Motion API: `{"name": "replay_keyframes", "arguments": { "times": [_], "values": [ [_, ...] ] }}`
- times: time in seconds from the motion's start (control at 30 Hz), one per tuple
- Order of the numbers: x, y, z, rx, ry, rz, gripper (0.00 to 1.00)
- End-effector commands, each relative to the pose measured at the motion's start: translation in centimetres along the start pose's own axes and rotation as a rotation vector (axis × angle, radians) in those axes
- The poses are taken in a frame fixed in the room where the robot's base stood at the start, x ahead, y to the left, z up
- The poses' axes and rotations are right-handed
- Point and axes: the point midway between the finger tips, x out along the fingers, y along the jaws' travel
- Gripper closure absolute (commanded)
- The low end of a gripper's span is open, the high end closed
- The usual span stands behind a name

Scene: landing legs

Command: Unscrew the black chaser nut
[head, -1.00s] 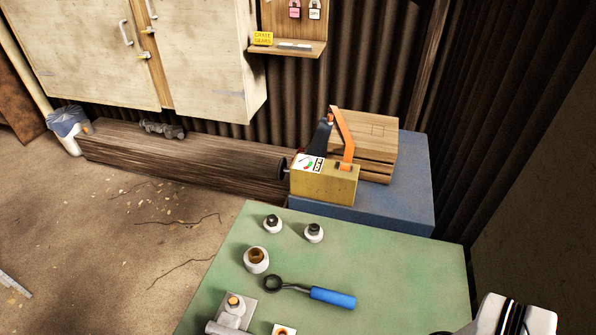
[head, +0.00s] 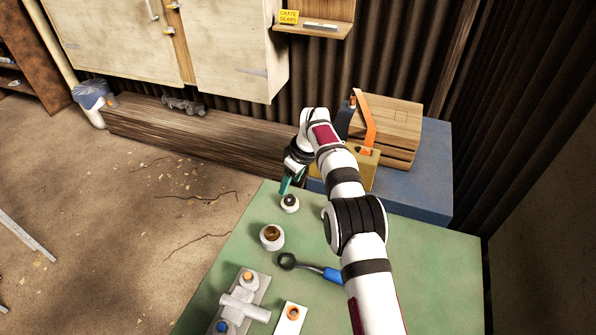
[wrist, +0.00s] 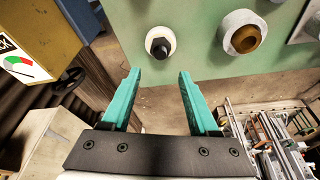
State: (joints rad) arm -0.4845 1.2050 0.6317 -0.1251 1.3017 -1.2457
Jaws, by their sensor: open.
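A black nut (head: 290,199) sits on a round white base near the far left edge of the green table. In the wrist view the black nut (wrist: 160,47) shows as a dark hex shape on its white base, just beyond the fingertips. My gripper (head: 288,185) is beside and slightly above it, at its far side in the head view. Its teal fingers are spread apart and empty, as the wrist view (wrist: 158,72) shows. A similar black-topped white base seen earlier is now mostly hidden behind my arm.
A white holder with a brown nut (head: 271,236) and a blue-handled ring wrench (head: 310,269) lie nearer on the green table (head: 240,262). A grey fitting (head: 243,303) and a white block with an orange ring (head: 293,314) are in front. A yellow box (head: 360,172) stands behind my arm.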

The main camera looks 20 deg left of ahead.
Motion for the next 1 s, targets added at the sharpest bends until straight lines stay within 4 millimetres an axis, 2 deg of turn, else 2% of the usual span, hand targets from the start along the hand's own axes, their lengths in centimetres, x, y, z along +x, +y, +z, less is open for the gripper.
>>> {"name": "replay_keyframes", "arguments": {
  "times": [0.2, 0.8, 1.0],
  "values": [
    [3.4, -0.1, 1.0, 0.036, -0.002, 0.012, 0.39],
    [3.8, -0.6, 0.5, 1.347, 0.001, 0.421, 0.39],
    [5.6, -0.6, 1.2, 1.339, 0.001, 0.417, 0.39]
  ]
}}
